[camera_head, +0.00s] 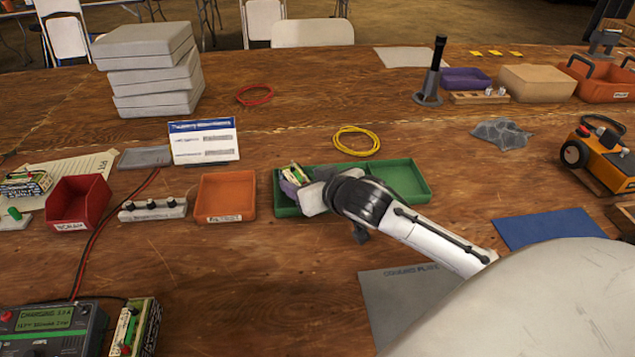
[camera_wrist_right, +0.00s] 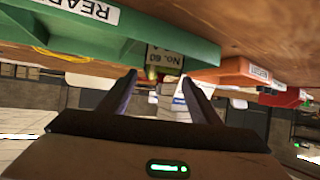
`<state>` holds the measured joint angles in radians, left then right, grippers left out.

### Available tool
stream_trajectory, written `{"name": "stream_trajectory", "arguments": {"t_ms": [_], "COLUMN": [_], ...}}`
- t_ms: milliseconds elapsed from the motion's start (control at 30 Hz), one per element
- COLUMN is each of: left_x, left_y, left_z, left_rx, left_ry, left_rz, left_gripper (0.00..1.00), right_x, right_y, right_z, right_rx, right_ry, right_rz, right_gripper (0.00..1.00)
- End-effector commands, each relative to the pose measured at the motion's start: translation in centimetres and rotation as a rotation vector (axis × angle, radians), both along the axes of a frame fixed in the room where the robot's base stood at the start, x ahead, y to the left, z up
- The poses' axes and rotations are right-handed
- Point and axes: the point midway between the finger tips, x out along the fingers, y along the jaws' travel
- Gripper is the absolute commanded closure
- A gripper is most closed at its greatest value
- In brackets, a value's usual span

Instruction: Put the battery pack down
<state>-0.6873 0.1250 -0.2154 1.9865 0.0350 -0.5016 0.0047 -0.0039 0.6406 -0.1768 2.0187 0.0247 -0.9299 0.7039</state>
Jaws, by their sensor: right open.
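A battery pack (camera_head: 297,172) with a green and cream wrapper is at the left compartment of the green tray (camera_head: 406,176), partly hidden by my right gripper (camera_head: 294,186). In the right wrist view, the tray (camera_wrist_right: 130,38) carries a "READY" label. A pack end marked "No. 60" (camera_wrist_right: 167,60) shows beyond the fingers, between them in the picture. My right gripper (camera_wrist_right: 160,88) is open, its two fingers apart. I cannot tell whether either finger touches the pack. My left gripper is not in view.
An orange bin (camera_head: 225,193) and a red bin (camera_head: 78,202) stand to the left. Another pack (camera_head: 136,328) stands beside the charger (camera_head: 48,329). A yellow cable coil (camera_head: 356,141) lies behind the green tray. A grey mat (camera_head: 400,305) lies in front.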

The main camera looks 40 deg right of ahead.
Motion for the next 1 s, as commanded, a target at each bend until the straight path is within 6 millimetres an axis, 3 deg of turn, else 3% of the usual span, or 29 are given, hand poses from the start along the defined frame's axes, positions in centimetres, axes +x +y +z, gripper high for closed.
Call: {"name": "stream_trajectory", "arguments": {"t_ms": [200, 400, 1000], "left_x": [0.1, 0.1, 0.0], "left_y": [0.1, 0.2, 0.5], "left_z": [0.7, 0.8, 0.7], "left_rx": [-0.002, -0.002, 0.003], "left_ry": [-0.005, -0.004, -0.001], "left_rz": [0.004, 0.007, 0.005], "left_gripper": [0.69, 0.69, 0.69], "right_x": [-4.3, -6.7, -7.4], "right_y": [0.7, 1.1, 1.1], "right_z": [2.4, 3.7, 4.1], "right_rx": [0.001, 0.000, 0.000], "right_ry": [0.002, 0.000, 0.000], "right_rz": [0.001, 0.001, -0.001], "right_gripper": [0.42, 0.42, 0.42]}}
